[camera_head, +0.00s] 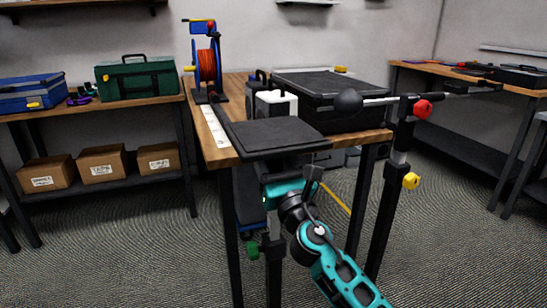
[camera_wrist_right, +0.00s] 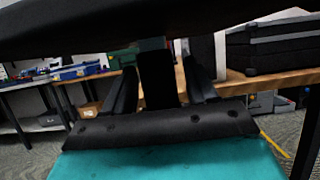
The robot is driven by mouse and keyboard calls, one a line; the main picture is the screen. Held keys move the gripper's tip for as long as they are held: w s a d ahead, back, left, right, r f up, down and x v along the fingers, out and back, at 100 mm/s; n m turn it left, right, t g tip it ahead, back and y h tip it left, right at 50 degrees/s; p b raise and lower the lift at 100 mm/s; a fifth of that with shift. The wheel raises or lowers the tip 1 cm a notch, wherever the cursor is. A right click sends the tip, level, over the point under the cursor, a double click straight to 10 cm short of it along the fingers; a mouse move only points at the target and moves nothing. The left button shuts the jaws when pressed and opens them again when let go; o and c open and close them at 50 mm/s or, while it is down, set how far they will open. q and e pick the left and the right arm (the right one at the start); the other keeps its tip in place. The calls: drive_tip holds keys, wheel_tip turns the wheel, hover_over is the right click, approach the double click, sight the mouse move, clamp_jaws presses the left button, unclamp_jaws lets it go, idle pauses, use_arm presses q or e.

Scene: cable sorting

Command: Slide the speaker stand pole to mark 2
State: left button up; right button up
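The speaker stand has a flat black square top plate (camera_head: 275,137) in front of the wooden table's near corner. Its black lower tube (camera_head: 273,265) stands below, with a green knob (camera_head: 253,250) at its side. My right gripper (camera_head: 290,188) is close under the plate, and the arm hides much of the pole there. In the right wrist view, the dark pole (camera_wrist_right: 157,78) runs down between the two black fingers of that gripper (camera_wrist_right: 162,92). Narrow gaps show beside the pole, so the fingers look open. The plate's underside fills the top. No height marks are readable. My left gripper is out of view.
Another stand with a red knob (camera_head: 422,109) and a yellow knob (camera_head: 411,181) is right of the table, its boom reaching over it. The wooden table (camera_head: 222,152) holds a black case (camera_head: 325,97) and an orange cable reel (camera_head: 207,65). Open floor lies front left.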

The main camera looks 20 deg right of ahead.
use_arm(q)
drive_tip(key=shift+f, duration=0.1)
use_arm(e)
drive_tip(key=shift+s+f, duration=0.1)
drive_tip(key=shift+s, duration=0.1)
use_arm(q)
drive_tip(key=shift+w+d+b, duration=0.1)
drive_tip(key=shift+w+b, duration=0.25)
drive_tip(key=shift+b, duration=0.3)
use_arm(e)
drive_tip(key=v, duration=1.2)
drive_tip(key=shift+s, duration=0.2)
drive_tip(key=shift+f, duration=0.1)
